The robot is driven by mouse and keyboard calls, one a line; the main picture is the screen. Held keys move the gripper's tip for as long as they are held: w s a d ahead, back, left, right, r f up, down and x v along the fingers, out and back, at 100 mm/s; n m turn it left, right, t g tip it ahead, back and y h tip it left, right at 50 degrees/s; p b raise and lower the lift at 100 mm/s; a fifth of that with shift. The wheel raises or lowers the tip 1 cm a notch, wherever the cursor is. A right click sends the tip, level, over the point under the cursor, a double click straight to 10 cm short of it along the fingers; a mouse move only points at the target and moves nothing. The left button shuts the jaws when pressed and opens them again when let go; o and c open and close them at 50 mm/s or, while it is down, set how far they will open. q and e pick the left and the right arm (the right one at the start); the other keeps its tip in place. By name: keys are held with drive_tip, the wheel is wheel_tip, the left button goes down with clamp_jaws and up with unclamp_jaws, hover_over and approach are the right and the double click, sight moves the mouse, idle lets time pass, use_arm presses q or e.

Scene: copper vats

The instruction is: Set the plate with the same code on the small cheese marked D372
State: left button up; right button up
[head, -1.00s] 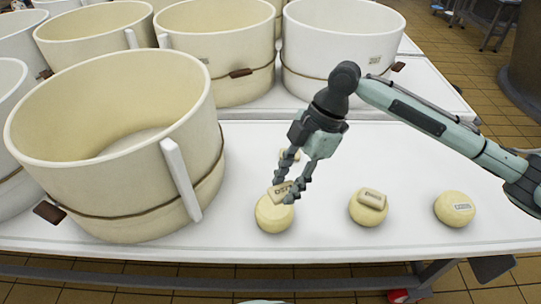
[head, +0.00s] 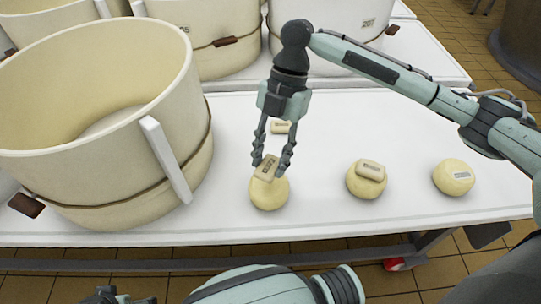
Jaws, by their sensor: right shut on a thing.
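My right gripper (head: 270,164) points down and is shut on a small pale plate (head: 267,166) with dark code marks I cannot read surely. The plate is tilted, at the top of the left small round cheese (head: 269,195), and seems to touch it. A second small cheese (head: 357,187), to the right, carries a similar plate (head: 371,170). A third cheese (head: 449,182), farthest right, has a pale label (head: 462,175) on its top. Another plate (head: 281,127) lies on the white table behind my right gripper. The codes are too small to read.
A large cream vat (head: 80,160) stands close on the left, its upright handle (head: 166,160) facing the cheeses. More vats (head: 330,35) stand behind. The white table (head: 400,125) is clear behind the two right cheeses. Its front edge is near the cheeses.

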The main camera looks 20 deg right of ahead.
drive_tip(key=shift+f+b, duration=0.5)
drive_tip(key=shift+f, duration=0.15)
drive_tip(key=shift+f+b, duration=0.65)
drive_tip(key=shift+b, duration=0.05)
use_arm(q)
drive_tip(key=a+b+v, duration=0.1)
drive_tip(key=v, duration=0.8)
drive_tip(key=shift+w+a+t+y, duration=0.2)
drive_tip(key=shift+w+t+y, duration=0.05)
drive_tip(key=shift+t+y, duration=0.05)
use_arm(e)
drive_tip(key=shift+f, duration=0.45)
use_arm(q)
drive_tip(key=shift+r, duration=0.1)
drive_tip(key=shift+f, duration=0.2)
use_arm(e)
drive_tip(key=shift+f, duration=0.55)
drive_tip(key=o, duration=1.2)
use_arm(q)
drive_tip(key=shift+w+r, duration=0.1)
drive_tip(key=shift+r, duration=0.05)
